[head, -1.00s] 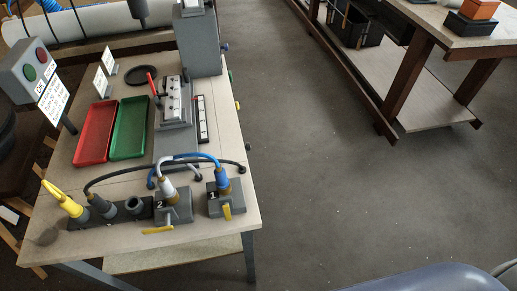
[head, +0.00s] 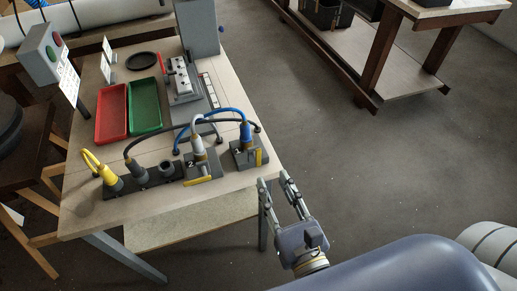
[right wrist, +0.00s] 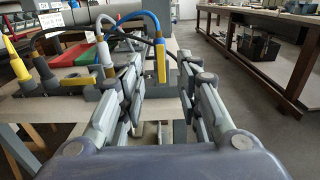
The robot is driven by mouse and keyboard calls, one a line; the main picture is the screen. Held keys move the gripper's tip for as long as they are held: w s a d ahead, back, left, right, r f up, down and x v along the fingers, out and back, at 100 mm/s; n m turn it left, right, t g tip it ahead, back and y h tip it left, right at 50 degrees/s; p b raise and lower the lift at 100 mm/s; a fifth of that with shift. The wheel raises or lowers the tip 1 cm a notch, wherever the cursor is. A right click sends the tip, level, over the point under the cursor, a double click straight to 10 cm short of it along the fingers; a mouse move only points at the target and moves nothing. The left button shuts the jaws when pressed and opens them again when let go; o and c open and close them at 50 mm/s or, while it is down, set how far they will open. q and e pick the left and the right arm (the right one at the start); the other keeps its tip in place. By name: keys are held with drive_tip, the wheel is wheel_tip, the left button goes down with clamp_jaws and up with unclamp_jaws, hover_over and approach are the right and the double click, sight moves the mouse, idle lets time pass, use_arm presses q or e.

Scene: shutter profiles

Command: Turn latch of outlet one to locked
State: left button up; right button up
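Outlet one (head: 238,160), a grey block marked 1, sits at the bench's near right corner with a blue plug (head: 246,133) in it. Its yellow latch (head: 258,157) stands upright on the front face; it also shows in the right wrist view (right wrist: 161,64). Outlet two (head: 213,168), marked 2, holds a pale grey plug (head: 198,147); its yellow latch (head: 197,181) lies roughly level. My right gripper (head: 274,179) is open and empty, just off the bench edge in front of outlet one, fingers pointing at it. In the right wrist view its fingers (right wrist: 158,80) frame the latch, apart from it. My left gripper is out of view.
A yellow plug (head: 105,173) and a dark plug stand in a grey socket strip left of outlet two. Cables arch behind the outlets. Red (head: 111,113) and green (head: 144,106) trays lie farther back. The floor right of the bench is clear up to another bench (head: 337,62).

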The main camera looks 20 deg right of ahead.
sight(259, 152)
drive_tip(key=w+p, duration=0.1)
drive_tip(key=w, duration=0.2)
drive_tip(key=w+p, duration=0.2)
drive_tip(key=w, duration=0.1)
drive_tip(key=w+p, duration=0.2)
drive_tip(key=w, duration=0.1)
drive_tip(key=shift+w+a+r, duration=0.15)
drive_tip(key=shift+a+r, duration=0.05)
drive_tip(key=shift+r, duration=0.1)
drive_tip(key=shift+w+f, duration=0.15)
drive_tip(key=shift+w, duration=0.55)
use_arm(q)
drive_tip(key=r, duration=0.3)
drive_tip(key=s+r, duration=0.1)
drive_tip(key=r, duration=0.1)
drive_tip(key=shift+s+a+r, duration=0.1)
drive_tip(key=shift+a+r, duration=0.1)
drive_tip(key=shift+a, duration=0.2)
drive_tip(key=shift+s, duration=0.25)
use_arm(e)
clamp_jaws()
